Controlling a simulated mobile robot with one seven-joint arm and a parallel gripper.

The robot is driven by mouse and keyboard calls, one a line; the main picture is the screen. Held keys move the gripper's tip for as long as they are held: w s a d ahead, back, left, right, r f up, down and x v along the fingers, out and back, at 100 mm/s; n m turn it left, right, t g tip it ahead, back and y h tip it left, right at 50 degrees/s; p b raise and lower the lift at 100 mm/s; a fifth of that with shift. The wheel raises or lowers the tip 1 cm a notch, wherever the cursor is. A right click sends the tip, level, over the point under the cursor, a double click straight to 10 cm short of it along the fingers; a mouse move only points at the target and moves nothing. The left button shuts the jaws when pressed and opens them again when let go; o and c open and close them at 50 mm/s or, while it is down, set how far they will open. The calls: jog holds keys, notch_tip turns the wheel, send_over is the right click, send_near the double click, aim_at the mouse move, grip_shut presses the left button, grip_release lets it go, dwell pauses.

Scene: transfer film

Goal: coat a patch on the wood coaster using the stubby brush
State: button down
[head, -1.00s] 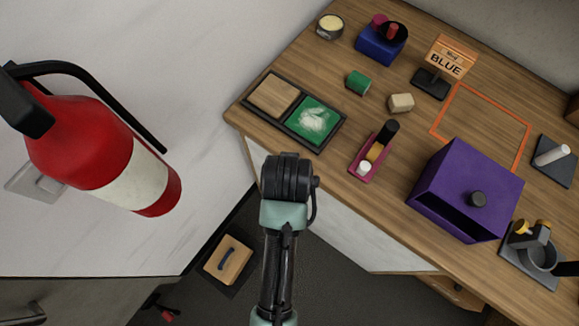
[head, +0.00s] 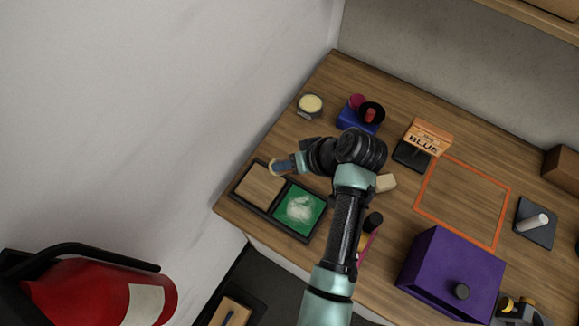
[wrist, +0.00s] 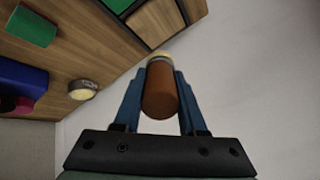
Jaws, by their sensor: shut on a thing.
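The wood coaster (head: 259,185) lies in the left part of a black two-part tray near the table's left corner. The tray's other part holds a green square (head: 302,210) with a whitish smear. My gripper (head: 282,166) is over the table, just above the wood coaster in the picture. In the wrist view its blue fingers are shut on the stubby brush (wrist: 160,92), a brown cylinder with a pale end pointing away from the camera. The wood coaster also shows in the wrist view (wrist: 156,20), beyond the brush. I cannot tell whether the brush touches anything.
A round tin (head: 310,105) and a blue block (head: 356,116) with round pieces stand behind my gripper. The orange-outlined area (head: 465,200) is clear. A wall rises at left.

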jog(key=shift+s+b, duration=0.2)
jog(key=shift+b, duration=0.1)
jog(key=shift+f+b, duration=0.35)
notch_tip(320, 180, down, 4)
jog(key=b, duration=0.3)
jog(key=shift+r, duration=0.1)
